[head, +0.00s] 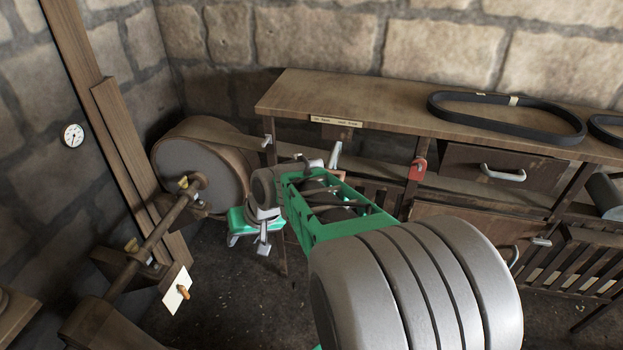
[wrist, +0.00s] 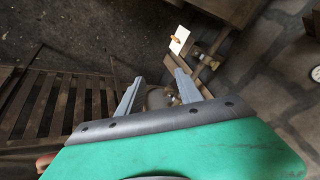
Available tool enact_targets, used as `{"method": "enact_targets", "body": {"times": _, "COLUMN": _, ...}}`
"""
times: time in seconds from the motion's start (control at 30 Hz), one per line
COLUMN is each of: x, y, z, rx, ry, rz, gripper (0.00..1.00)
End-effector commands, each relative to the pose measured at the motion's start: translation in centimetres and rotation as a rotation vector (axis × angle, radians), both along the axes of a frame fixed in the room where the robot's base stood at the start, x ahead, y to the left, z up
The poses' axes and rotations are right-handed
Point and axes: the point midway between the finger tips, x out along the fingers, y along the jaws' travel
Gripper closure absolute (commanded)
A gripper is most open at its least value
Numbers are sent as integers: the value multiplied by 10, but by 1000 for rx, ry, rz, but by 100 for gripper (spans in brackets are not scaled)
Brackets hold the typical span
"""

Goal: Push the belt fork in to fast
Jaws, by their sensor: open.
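My gripper (head: 248,243) hangs low in the middle of the head view, in front of and to the right of the wooden drum pulley (head: 190,170). Its two fingers are apart and nothing is between them; in the wrist view my gripper (wrist: 153,80) is also open. I cannot tell for certain which part is the belt fork. A white plate (head: 175,298) with an orange knob (head: 184,293) sits on the shaft frame at lower left, apart from my gripper. The plate also shows in the wrist view (wrist: 180,42), beyond the fingers. Its markings are unreadable.
A wooden bench (head: 390,105) with a black belt (head: 510,118) on top stands along the back wall. A red padlock-like piece (head: 417,169) hangs under it. A wooden post (head: 110,130) and a round gauge (head: 73,135) are at left. Some dark floor is open below.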

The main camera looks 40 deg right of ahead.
Motion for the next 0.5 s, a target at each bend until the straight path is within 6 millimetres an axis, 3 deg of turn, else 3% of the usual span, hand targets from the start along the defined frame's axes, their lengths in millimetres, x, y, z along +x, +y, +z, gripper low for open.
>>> {"method": "enact_targets", "body": {"times": 0.03, "x": 19, "y": -33, "z": -15, "rx": 116, "ry": -38, "rz": -122, "gripper": 58}}
{"method": "enact_targets", "body": {"times": 0.1, "x": 43, "y": -75, "z": -28, "rx": 297, "ry": -140, "rz": -292, "gripper": 58}}
{"method": "enact_targets", "body": {"times": 0.2, "x": 53, "y": -147, "z": -37, "rx": 563, "ry": -325, "rz": -558, "gripper": 58}}
{"method": "enact_targets", "body": {"times": 0.33, "x": 28, "y": -233, "z": -35, "rx": 846, "ry": -572, "rz": -856, "gripper": 58}}
{"method": "enact_targets", "body": {"times": 0.4, "x": 10, "y": -263, "z": -33, "rx": 945, "ry": -672, "rz": -958, "gripper": 58}}
{"method": "enact_targets", "body": {"times": 0.5, "x": -5, "y": -284, "z": -31, "rx": 1016, "ry": -751, "rz": -1028, "gripper": 58}}
